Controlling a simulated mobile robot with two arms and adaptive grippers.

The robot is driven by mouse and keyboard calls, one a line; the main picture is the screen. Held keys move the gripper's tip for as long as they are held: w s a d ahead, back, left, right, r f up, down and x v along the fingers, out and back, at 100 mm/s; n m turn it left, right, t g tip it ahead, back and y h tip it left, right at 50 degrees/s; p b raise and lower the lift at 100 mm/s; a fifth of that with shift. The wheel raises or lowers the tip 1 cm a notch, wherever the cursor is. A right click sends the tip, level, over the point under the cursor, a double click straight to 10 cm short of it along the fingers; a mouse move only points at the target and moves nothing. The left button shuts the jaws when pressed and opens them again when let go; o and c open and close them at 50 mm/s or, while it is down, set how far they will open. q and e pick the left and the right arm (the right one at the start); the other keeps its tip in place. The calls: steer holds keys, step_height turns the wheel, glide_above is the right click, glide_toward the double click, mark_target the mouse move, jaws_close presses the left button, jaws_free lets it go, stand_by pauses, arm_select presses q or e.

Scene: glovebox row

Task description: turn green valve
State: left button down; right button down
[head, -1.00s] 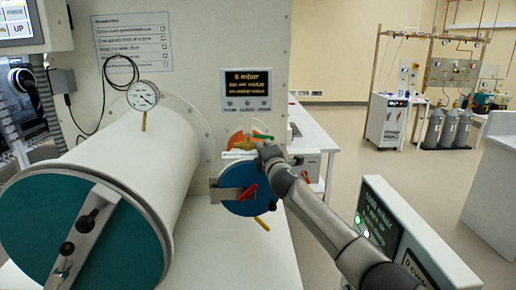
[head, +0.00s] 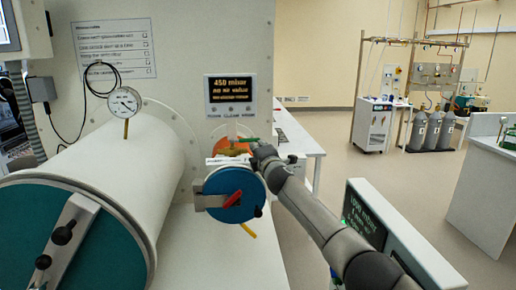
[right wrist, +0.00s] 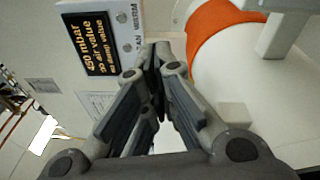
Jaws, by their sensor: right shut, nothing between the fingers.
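The green valve handle (head: 246,140) is a small bar at the back wall, under the black display, and is partly hidden by my right gripper. My right gripper (head: 255,149) is beside its right end, shut and empty; I cannot tell whether it touches the handle. The shut fingers show in the right wrist view (right wrist: 153,58), pointing at the wall. The green handle cannot be made out there. The display (head: 230,95) reads 450 mbar and also shows in the right wrist view (right wrist: 84,43). My left gripper is not in view.
A blue disc door (head: 220,211) with a red handle (head: 233,200) is just below the gripper. An orange part (head: 228,147) sits beside the green handle. A large white cylinder (head: 110,165) with a gauge (head: 124,102) fills the left. Open floor lies to the right.

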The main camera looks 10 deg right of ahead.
steer(key=shift+r, duration=0.65)
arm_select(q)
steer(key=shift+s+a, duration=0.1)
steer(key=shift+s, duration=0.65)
arm_select(e)
step_height(320, 180, up, 9)
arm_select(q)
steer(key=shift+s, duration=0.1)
arm_select(e)
steer(key=shift+s+a+f, duration=0.1)
steer(key=shift+s, duration=0.05)
